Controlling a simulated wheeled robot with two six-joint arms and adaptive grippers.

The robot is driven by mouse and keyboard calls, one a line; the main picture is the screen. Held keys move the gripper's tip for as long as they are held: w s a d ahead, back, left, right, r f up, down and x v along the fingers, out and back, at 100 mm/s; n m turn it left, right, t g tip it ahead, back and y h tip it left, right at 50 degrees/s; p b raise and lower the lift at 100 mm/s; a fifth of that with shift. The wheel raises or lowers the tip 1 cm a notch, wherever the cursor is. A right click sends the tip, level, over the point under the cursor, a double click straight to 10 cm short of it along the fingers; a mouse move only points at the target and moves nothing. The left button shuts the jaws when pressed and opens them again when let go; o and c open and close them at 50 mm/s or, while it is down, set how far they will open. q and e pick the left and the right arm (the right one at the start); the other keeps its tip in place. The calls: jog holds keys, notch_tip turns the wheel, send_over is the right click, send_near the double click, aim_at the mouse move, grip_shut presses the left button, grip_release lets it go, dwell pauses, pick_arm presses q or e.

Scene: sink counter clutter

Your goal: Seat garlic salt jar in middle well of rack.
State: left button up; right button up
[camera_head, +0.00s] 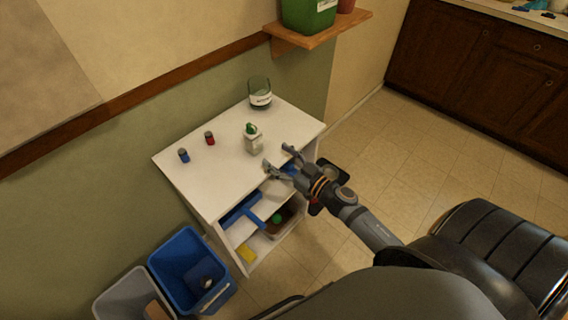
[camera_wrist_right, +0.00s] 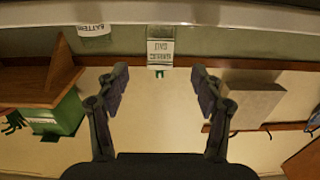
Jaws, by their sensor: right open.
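The garlic salt jar (camera_head: 254,143), white-labelled with a green top, stands upright on the white cabinet top (camera_head: 205,185). My right gripper (camera_head: 277,156) is open and empty at the cabinet's front edge, just right of the jar and apart from it. In the right wrist view, which looks upside down, the jar (camera_wrist_right: 160,50) is ahead, centred between the spread fingertips (camera_wrist_right: 158,80), its label reading garlic salt. I cannot make out a rack with wells in either view. My left gripper is not in view.
A glass jar labelled batteries (camera_head: 260,95) stands at the back of the cabinet top. A red battery (camera_head: 209,138) and a blue one (camera_head: 184,155) stand at left. A wooden shelf (camera_head: 318,32) with a green box (camera_head: 308,14) is above. Bins (camera_head: 190,262) stand below left.

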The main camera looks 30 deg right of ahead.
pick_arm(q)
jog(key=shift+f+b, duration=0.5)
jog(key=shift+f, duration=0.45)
pick_arm(e)
jog(key=shift+v, duration=1.25)
jog(key=shift+f, duration=0.1)
